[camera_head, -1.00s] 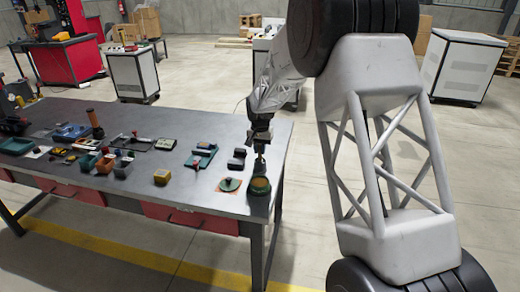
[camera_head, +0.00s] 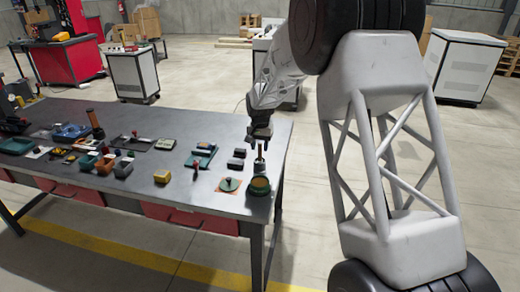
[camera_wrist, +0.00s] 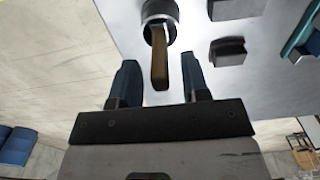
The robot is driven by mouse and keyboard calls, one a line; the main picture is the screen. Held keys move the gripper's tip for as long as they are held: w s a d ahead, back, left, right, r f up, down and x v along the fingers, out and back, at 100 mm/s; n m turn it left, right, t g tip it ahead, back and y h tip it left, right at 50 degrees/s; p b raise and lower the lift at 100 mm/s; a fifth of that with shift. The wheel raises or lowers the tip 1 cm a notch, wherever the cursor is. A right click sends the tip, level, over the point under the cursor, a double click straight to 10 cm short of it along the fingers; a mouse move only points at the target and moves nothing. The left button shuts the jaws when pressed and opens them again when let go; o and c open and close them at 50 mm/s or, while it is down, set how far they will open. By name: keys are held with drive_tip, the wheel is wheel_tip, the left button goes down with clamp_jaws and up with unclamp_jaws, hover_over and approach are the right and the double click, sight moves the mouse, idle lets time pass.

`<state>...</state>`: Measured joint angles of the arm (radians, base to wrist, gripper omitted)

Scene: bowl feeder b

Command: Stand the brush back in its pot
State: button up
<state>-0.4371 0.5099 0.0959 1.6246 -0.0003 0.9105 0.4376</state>
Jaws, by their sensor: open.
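The brush (camera_wrist: 160,62) stands in its pot (camera_wrist: 158,10), with its brown wooden handle pointing up toward my gripper in the wrist view. Its bristle end is hidden inside the pot. In the head view the brush handle (camera_head: 260,153) shows as a thin upright stick, and the small pot (camera_head: 259,167) is at the table's right end. My gripper (camera_wrist: 159,75) is open. Its two blue fingers are on either side of the handle's end in the wrist view, with gaps on both sides. In the head view my gripper (camera_head: 260,137) is just above the handle.
A green bowl (camera_head: 259,187) stands close in front of the pot, near the table's edge. Dark blocks (camera_head: 237,158) stand left of the pot. Several small items crowd the left of the table (camera_head: 200,115).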

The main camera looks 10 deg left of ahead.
wheel_tip(320, 180, up, 10)
drive_tip(key=shift+r, duration=0.2)
idle(0.3)
idle(0.5)
drive_tip(key=s+d+r+t, duration=0.1)
drive_tip(key=s+d+r, duration=0.6)
drive_tip(key=s+d, duration=0.45)
drive_tip(key=s+d+r, duration=0.7)
drive_tip(key=s+d, duration=0.3)
drive_tip(key=d, duration=0.3)
drive_tip(key=s+d+f, duration=0.1)
drive_tip(key=s+d, duration=0.4)
drive_tip(key=s, duration=0.5)
drive_tip(key=s+d+f+t, duration=0.1)
drive_tip(key=s+d, duration=0.4)
drive_tip(key=s, duration=0.6)
drive_tip(key=s+d+f, duration=0.3)
drive_tip(key=s+d, duration=0.2)
drive_tip(key=s, duration=0.6)
drive_tip(key=shift+s+f+t, duration=0.15)
drive_tip(key=shift+s+t, duration=0.05)
drive_tip(key=shift+t, duration=0.1)
